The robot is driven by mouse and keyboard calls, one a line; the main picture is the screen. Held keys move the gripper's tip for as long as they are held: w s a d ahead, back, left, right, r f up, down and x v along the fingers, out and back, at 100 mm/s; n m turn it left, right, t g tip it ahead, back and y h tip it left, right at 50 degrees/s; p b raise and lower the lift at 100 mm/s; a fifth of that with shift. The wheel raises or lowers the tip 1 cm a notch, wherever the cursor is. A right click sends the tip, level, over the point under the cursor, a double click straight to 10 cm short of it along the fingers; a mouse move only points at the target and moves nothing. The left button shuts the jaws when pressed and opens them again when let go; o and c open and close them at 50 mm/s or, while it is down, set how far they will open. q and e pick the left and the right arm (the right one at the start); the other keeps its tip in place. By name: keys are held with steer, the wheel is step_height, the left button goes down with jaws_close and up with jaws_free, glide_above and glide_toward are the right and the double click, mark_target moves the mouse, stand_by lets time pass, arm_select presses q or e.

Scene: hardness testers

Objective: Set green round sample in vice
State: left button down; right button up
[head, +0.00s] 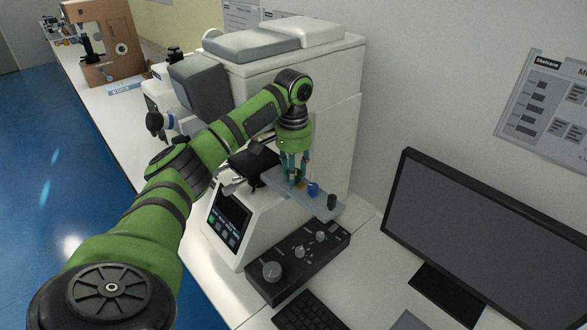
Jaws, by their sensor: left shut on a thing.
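My left gripper (296,176) points down over the stage plate (325,206) of the white hardness tester (335,90). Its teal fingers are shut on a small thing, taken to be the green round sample. The sample is too small and too covered by the fingers to make out clearly. A blue knob (313,189) and a small orange-yellow part (301,184) show right beside the fingertips. The vice is mostly hidden by the fingers, and I cannot tell whether the sample touches it. My right gripper is not in view.
A black control box (298,262) with knobs sits in front of the tester. A monitor (480,235) and keyboard (312,312) stand at the right. The tester's black head part (253,163) is close left of the gripper. A brown machine (105,40) stands farther back.

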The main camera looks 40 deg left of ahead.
arm_select(q)
steer(key=shift+f, duration=0.25)
steer(key=c, duration=0.7)
jaws_free()
steer(key=shift+c, duration=0.2)
step_height(320, 180, up, 12)
steer(key=shift+s+f, duration=0.1)
stand_by(0.6)
